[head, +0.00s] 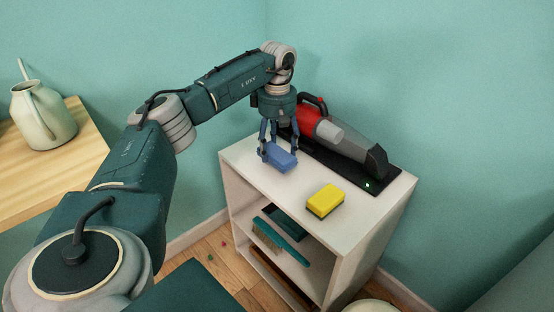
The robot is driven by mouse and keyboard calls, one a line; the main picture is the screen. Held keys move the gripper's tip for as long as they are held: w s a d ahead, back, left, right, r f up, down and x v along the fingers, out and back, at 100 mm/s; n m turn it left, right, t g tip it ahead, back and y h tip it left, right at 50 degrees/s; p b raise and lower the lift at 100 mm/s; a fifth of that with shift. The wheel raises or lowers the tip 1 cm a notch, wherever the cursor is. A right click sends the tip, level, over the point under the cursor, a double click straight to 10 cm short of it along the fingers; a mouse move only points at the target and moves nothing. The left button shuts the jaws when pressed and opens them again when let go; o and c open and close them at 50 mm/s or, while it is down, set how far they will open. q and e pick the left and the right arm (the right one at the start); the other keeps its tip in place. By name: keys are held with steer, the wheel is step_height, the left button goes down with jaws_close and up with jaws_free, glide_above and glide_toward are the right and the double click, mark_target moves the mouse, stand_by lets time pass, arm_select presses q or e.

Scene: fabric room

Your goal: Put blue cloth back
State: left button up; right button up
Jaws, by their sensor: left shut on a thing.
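A small blue cloth (281,160), folded into a block shape, is at the top of the white shelf unit (289,185). My left gripper (279,148) points down from above and is shut on the blue cloth, with a finger on each side of it. The cloth is over the left part of the shelf top. I cannot tell whether it touches the surface or hangs just above it. My right gripper is not in view.
A yellow sponge (325,200) lies on the shelf top, right of the cloth. A red and grey handheld vacuum (340,137) on a black base stands behind. Brushes (281,241) lie on the shelf below. A watering can (44,116) stands on a wooden table (50,170) at left.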

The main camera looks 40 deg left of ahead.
mark_target(277, 148)
arm_select(q)
steer(key=shift+f+b, duration=0.3)
steer(key=shift+f, duration=1.6)
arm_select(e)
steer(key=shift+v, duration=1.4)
arm_select(q)
steer(key=shift+f, duration=0.1)
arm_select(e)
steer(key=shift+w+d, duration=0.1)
arm_select(q)
steer(key=o, duration=1.2)
steer(key=shift+c, duration=0.2)
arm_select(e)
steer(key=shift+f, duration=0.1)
arm_select(q)
steer(key=shift+r, duration=0.4)
step_height(277, 148, up, 12)
steer(key=p, duration=0.2)
steer(key=shift+f+p, duration=0.25)
steer(key=shift+p, duration=0.05)
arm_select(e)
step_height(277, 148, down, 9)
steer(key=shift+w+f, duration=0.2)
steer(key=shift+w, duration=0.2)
